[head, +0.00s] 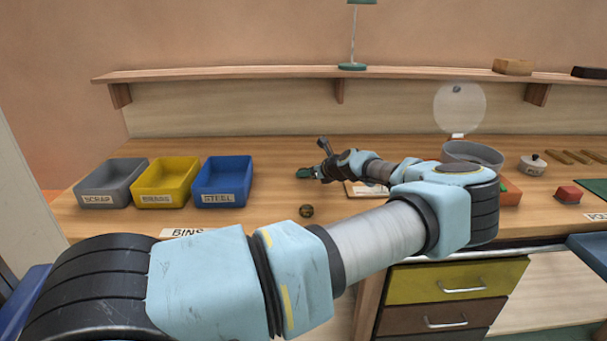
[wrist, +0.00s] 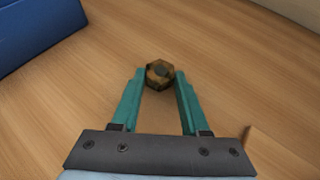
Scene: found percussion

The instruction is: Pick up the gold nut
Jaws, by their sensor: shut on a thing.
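The gold nut (wrist: 159,74) is a brownish-gold hexagon with a dark hole. In the wrist view it sits between the tips of my gripper's two teal fingers. My gripper (wrist: 160,80) is shut on it. In the head view my gripper (head: 305,173) is low over the bench, right of the blue bin, and the nut cannot be made out there. I cannot tell whether the nut touches the wood.
A small round dark-gold object (head: 306,211) lies on the bench nearer than my gripper. Grey (head: 97,199), yellow (head: 157,199) and blue (head: 221,199) bins stand at the left; the blue bin also shows in the wrist view (wrist: 35,35). A grey round pan (head: 472,152) stands right.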

